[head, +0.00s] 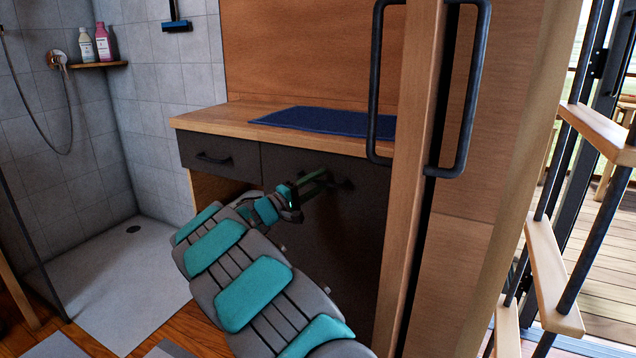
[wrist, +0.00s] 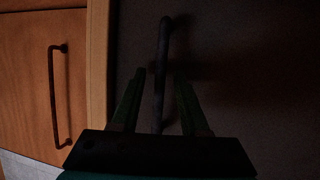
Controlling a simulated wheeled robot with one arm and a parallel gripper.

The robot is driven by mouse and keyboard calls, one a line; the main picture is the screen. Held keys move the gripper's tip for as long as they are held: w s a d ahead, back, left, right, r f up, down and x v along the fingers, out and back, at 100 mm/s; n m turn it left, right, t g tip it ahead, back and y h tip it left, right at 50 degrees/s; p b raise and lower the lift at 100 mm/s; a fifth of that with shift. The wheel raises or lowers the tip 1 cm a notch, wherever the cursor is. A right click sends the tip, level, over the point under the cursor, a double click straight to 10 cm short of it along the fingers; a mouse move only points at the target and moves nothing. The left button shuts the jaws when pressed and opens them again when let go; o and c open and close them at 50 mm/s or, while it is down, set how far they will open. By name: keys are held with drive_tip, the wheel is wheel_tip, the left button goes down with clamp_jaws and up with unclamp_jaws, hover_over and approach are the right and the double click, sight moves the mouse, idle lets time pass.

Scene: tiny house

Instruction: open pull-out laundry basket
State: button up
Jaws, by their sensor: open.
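The pull-out laundry basket's dark front panel (head: 340,240) is under the wooden counter and looks flush with the cabinet. Its dark bar handle (wrist: 161,75) runs up the middle of the wrist view. My gripper (head: 326,180) is at this front, near its upper part. In the wrist view my gripper (wrist: 160,76) is open, with one green finger on each side of the handle. The fingers do not appear closed on it. My arm hides the front's left and lower parts in the head view. The wrist view is dark, so contact is hard to tell.
The counter (head: 215,120) carries a blue mat (head: 325,121). A dark drawer (head: 218,158) is at the left. A tall wooden door with a black handle (head: 470,90) stands close on the right. A wooden panel with a handle (wrist: 55,95) is left in the wrist view.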

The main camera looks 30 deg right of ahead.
clamp_jaws()
idle(1.4)
